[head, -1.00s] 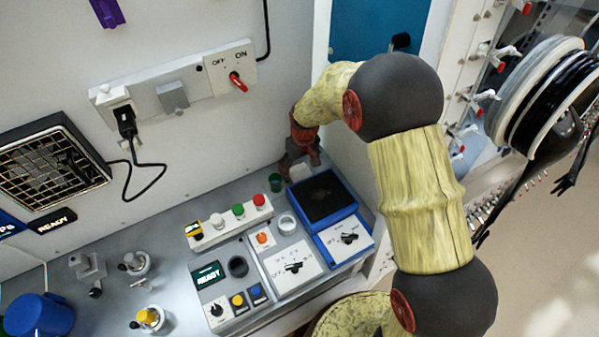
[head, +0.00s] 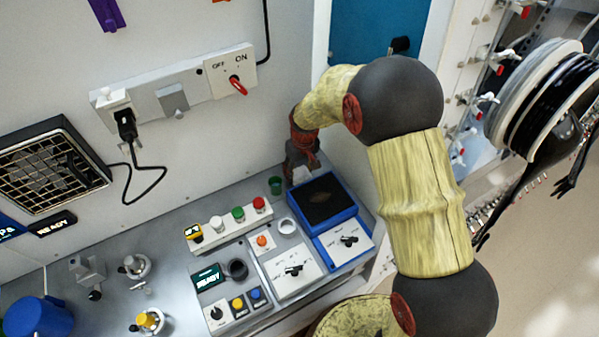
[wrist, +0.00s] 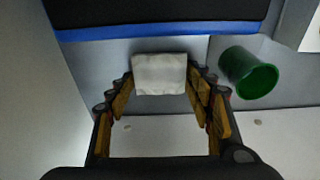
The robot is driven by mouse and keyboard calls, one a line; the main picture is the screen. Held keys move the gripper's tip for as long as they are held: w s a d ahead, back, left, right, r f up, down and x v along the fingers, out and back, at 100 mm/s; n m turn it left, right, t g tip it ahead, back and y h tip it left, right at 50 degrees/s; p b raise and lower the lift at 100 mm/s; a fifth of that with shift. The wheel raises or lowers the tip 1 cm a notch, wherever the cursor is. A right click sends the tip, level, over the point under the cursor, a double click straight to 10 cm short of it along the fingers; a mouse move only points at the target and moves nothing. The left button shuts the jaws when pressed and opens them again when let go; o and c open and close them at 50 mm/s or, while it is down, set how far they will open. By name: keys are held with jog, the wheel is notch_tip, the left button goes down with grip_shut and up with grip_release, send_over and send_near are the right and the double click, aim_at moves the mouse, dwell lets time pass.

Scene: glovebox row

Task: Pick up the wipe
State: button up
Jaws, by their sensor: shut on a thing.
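The wipe (wrist: 159,74) is a small white, roughly square pad in the upper middle of the wrist view. It sits between the fingertips of my gripper (wrist: 160,82), which is shut on it with a finger on each side. In the head view my gripper (head: 301,168) is at the back of the bench, beside the blue-framed dark pad. The wipe shows there only as a small pale patch (head: 301,174), mostly hidden by my gripper.
A green cup (wrist: 248,73) stands close to the right of my gripper in the wrist view. A blue-framed tray with a dark pad (head: 350,212) lies just in front. A row of buttons (head: 228,226) and switch panels (head: 293,270) fill the bench to the left.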

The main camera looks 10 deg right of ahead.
aim_at(299, 170)
jog(key=shift+r, duration=0.5)
notch_tip(299, 170, up, 2)
jog(key=shift+r+p, duration=0.15)
jog(key=shift+p, duration=0.2)
jog(key=s+r, duration=0.3)
jog(key=s, duration=0.1)
jog(key=s+r+p, duration=0.1)
jog(key=s+r, duration=0.2)
jog(key=s, duration=0.1)
jog(key=s+d+r, duration=0.1)
jog(key=s+r, duration=0.2)
jog(key=s, duration=0.1)
jog(key=shift+s+r+p, duration=0.15)
jog(key=shift+s+p, duration=0.15)
jog(key=shift+s, duration=0.1)
jog(key=shift+s+r, duration=0.2)
jog(key=shift+s, duration=0.4)
